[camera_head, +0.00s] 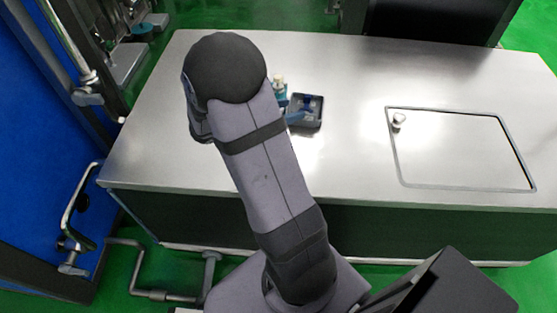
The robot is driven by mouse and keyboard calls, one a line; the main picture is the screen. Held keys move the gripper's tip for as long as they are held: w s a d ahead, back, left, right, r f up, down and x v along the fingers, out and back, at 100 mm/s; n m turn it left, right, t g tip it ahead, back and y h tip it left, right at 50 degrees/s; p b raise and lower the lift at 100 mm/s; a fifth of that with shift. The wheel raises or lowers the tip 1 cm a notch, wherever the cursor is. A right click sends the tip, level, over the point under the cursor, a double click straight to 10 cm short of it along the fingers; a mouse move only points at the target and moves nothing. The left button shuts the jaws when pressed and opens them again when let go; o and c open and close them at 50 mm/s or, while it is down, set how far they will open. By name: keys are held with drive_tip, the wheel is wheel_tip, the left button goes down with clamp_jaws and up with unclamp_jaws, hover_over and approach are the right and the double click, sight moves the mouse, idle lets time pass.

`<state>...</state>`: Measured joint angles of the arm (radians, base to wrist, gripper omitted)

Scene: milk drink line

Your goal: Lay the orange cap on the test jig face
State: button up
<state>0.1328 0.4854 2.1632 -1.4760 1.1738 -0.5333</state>
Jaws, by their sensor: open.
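My arm reaches over the metal table, and its raised links cover the part of the tabletop behind them. My gripper does not show; the arm hides it. I see no orange cap in this view. A small dark square block or tray (306,119) with blue parts on it sits on the table just right of my arm. Beside it, partly behind my arm, stands a small teal-blue piece with a cream top (279,80). I cannot tell whether either of these is the test jig.
The metal table (345,68) is mostly bare. A blue wall with pipes and valves (87,97) stands at left. A dark box stands behind the table.

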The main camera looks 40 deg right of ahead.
sight(290, 134)
drive_tip(key=shift+g, duration=0.3)
drive_tip(key=f+b, duration=0.1)
drive_tip(key=f, duration=0.2)
drive_tip(key=d+f+b, duration=0.1)
drive_tip(key=f+b, duration=0.1)
drive_tip(key=f, duration=0.2)
drive_tip(key=f+b, duration=0.1)
drive_tip(key=f, duration=0.2)
drive_tip(key=shift+s+d+f+b, duration=0.15)
drive_tip(key=shift+f+b, duration=0.05)
drive_tip(key=shift+b, duration=0.1)
drive_tip(key=v, duration=0.7)
drive_tip(key=shift+s+a, duration=0.25)
drive_tip(key=shift+a, duration=0.05)
drive_tip(key=s+m+p, duration=0.1)
drive_tip(key=s+a+r+m+y+p, duration=0.1)
drive_tip(key=m+p, duration=0.1)
drive_tip(key=s+r+m+g+y+p, duration=0.1)
drive_tip(key=s+m, duration=0.1)
drive_tip(key=shift+s+a, duration=0.1)
drive_tip(key=shift+a, duration=0.2)
drive_tip(key=shift+s+a+m+y+p, duration=0.45)
drive_tip(key=shift+s+m+p, duration=0.2)
drive_tip(key=shift+m, duration=0.45)
drive_tip(key=shift+s+a, duration=0.1)
drive_tip(key=shift+s+g, duration=0.1)
drive_tip(key=shift+g, duration=0.2)
